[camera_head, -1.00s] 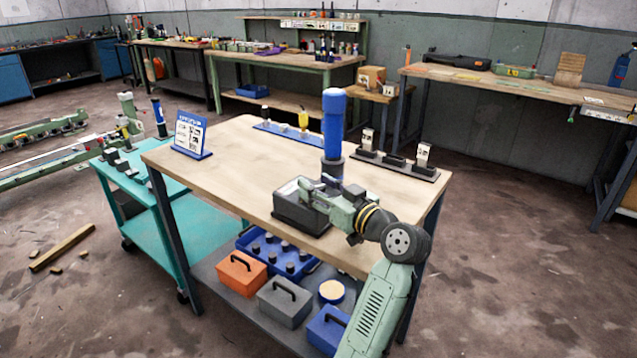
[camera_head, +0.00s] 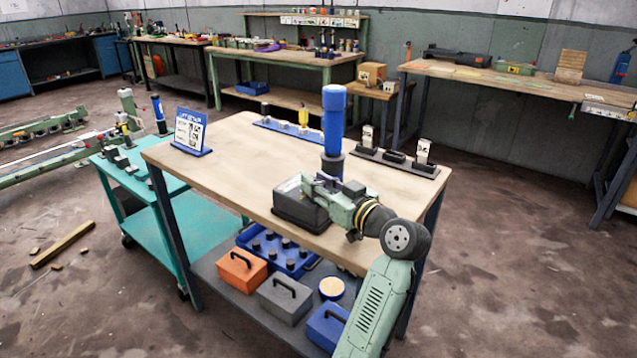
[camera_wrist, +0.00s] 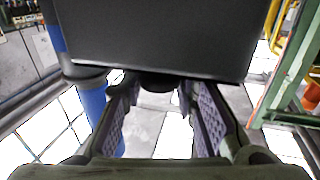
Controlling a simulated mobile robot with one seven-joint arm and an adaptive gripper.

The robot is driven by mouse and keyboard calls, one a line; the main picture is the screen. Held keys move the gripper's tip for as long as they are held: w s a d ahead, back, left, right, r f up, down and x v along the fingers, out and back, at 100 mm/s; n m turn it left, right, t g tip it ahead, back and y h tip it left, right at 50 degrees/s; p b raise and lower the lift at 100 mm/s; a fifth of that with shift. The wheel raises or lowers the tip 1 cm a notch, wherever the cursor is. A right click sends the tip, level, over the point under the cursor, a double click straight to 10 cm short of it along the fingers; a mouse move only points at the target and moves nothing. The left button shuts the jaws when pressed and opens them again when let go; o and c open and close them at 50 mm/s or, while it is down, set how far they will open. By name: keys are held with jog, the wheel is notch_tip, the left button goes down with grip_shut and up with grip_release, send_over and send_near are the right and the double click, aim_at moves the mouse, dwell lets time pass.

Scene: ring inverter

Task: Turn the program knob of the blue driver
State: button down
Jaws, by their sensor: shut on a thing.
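The blue driver (camera_head: 334,125) is a tall blue cylinder standing upright in a dark collar on the wooden bench. It also shows at the left of the wrist view (camera_wrist: 92,110). A dark box (camera_head: 295,212) with a pale top stands in front of it; its dark face fills the top of the wrist view. My gripper (camera_head: 308,187) is at the top of this box, its arm reaching in from the right. In the wrist view, its purple-padded fingers are on either side of a small dark round knob (camera_wrist: 158,84) at the box's edge. The knob's markings are hidden.
A sign (camera_head: 190,132) stands at the bench's left. A blue strip (camera_head: 285,133) and a dark rack (camera_head: 396,162) with upright parts lie along the back. The bench's left half is mostly clear. A teal cart (camera_head: 190,232) adjoins it on the left.

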jog(key=shift+m+t+h, duration=0.3)
jog(key=shift+h, duration=0.1)
jog(key=m+t+h, duration=0.2)
jog(key=h, duration=0.1)
jog(key=shift+s+a+m+h, duration=0.1)
jog(key=shift+m+h, duration=0.2)
jog(key=shift+h, duration=0.1)
jog(key=shift+r+m+t+h+p, duration=0.1)
jog(key=shift+m+t+h+p, duration=0.2)
jog(key=shift+m+h, duration=1.15)
jog(key=shift+m+t+h+p, duration=0.3)
jog(key=shift+m+h, duration=0.55)
jog(key=shift+h, duration=1.1)
jog(key=c, duration=1.4)
grip_release()
jog(key=shift+o, duration=0.2)
jog(key=s, duration=0.7)
jog(key=shift+s, duration=0.2)
